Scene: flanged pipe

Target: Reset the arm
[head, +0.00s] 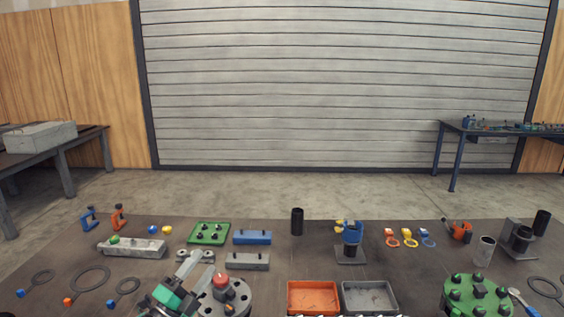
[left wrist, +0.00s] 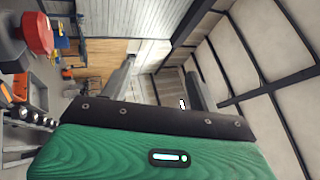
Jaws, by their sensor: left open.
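My left gripper (head: 198,266) comes in low in the head view, left of centre, with its two grey fingers apart and nothing between them. In the left wrist view the fingers (left wrist: 157,82) also stand apart, beyond the green gripper body. A grey flange with holes (head: 238,300) and a red-topped part (head: 221,280) sit just right of the gripper; I cannot tell from the head view whether they touch it. In the left wrist view a red cap (left wrist: 38,34) shows at the upper left, clear of the fingers. My right gripper is not in view.
An orange bin (head: 312,285) and a grey bin (head: 395,288) stand right of the flange. A green round fixture (head: 477,293) is at the lower right. A grey block (head: 247,261), a blue block (head: 252,237) and a green plate (head: 209,240) lie behind the gripper.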

